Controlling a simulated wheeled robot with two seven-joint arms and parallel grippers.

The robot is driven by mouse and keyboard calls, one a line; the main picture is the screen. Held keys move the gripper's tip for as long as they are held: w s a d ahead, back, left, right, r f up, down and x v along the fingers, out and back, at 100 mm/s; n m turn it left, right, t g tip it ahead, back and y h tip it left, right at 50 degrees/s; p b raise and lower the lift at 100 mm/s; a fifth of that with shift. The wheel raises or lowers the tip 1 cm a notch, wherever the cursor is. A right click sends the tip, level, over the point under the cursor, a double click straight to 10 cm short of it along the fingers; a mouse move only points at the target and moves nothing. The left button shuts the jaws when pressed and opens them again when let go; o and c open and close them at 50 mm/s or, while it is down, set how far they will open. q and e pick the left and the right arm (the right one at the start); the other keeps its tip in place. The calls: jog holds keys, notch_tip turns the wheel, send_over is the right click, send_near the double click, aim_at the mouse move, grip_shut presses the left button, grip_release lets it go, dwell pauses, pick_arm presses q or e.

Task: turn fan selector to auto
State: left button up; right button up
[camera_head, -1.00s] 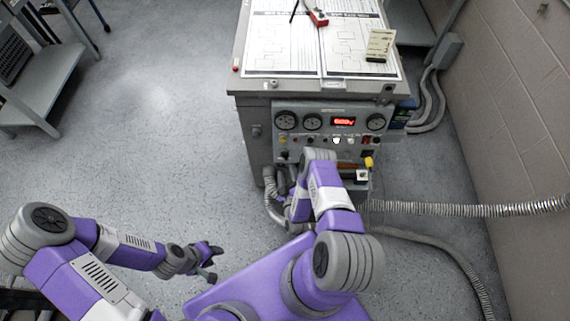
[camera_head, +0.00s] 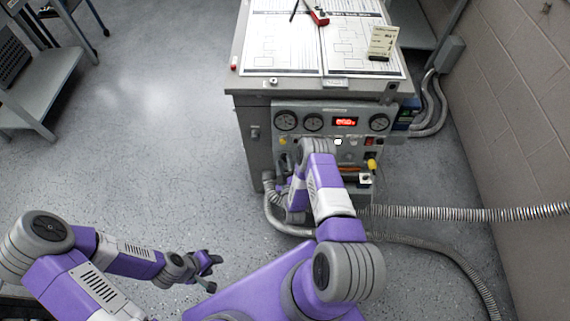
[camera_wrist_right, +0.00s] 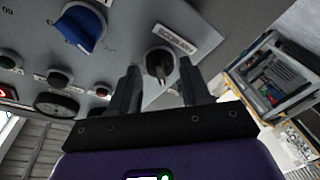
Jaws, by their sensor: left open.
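In the right wrist view, a black rotary knob (camera_wrist_right: 160,63) with a pale pointer bar sits on the grey panel beside a small label plate (camera_wrist_right: 187,38); the lettering is too blurred to read, so I cannot confirm it is the fan selector. My right gripper (camera_wrist_right: 159,72) is open, with one finger on each side of the knob and nothing visibly clamped. Contact cannot be told. In the head view my right arm hides this knob and gripper. My left gripper (camera_head: 212,271) is open and empty above the floor, well left of the cabinet.
A blue knob (camera_wrist_right: 82,27) and a round gauge (camera_wrist_right: 58,104) are near the right gripper. The cabinet panel has a red display (camera_head: 345,121) and several gauges. Papers and a red-handled tool (camera_head: 318,16) lie on top. A ribbed conduit (camera_head: 460,212) runs right.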

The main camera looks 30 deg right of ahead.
jog(key=c, duration=0.7)
jog(key=shift+c, duration=0.2)
jog(key=shift+m, duration=0.3)
jog(key=shift+a+f+m+h, duration=0.1)
jog(key=shift+m+h, duration=0.6)
jog(key=shift+m, duration=1.7)
jog(key=shift+a+f+m+h, duration=0.1)
jog(key=shift+m+h, duration=0.6)
jog(key=shift+m, duration=1.7)
jog(key=shift+m+g, duration=0.3)
jog(key=o, duration=1)
